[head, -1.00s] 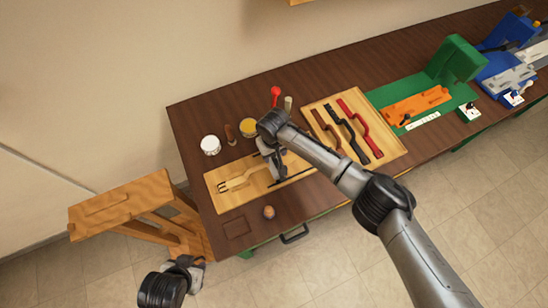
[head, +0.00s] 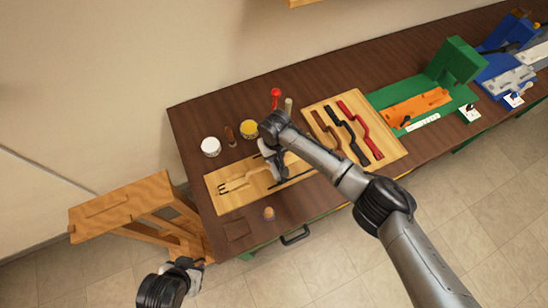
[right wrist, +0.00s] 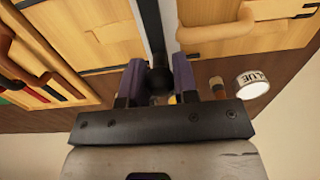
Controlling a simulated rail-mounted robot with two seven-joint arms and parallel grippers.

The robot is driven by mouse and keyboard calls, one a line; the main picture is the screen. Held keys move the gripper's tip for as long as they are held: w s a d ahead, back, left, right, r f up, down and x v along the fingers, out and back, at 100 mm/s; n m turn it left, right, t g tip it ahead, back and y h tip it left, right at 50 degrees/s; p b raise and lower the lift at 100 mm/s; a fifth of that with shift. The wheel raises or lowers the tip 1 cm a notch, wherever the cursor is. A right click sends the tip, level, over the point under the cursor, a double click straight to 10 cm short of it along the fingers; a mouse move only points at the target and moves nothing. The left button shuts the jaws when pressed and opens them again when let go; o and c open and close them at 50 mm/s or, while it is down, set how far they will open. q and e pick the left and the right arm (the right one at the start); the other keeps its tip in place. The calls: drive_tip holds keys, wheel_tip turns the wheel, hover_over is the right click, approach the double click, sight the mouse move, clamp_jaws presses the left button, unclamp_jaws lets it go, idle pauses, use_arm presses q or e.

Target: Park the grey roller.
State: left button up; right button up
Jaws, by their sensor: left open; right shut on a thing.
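My right gripper (right wrist: 157,85) is shut on a dark tool (right wrist: 158,78) with a rounded part between the purple fingers. A dark bar runs on from there in the right wrist view. I cannot tell if this tool is the grey roller; no other grey roller shows clearly. In the head view my right gripper (head: 277,172) is over the right part of the light wooden board (head: 215,203), and a thin dark bar (head: 292,179) shows below it. The arm hides part of the board. My left gripper (head: 188,268) is open and empty, low at the left beside the wooden stand.
A wooden tray (head: 392,146) holds brown, black and red curved tools. A white jar (head: 210,147), a yellow-topped jar (head: 248,128) and a red-knobbed tool (head: 275,95) stand behind the board. A wooden stand (head: 125,205) is left.

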drive_tip(key=shift+w+d, duration=0.35)
drive_tip(key=shift+d, duration=0.4)
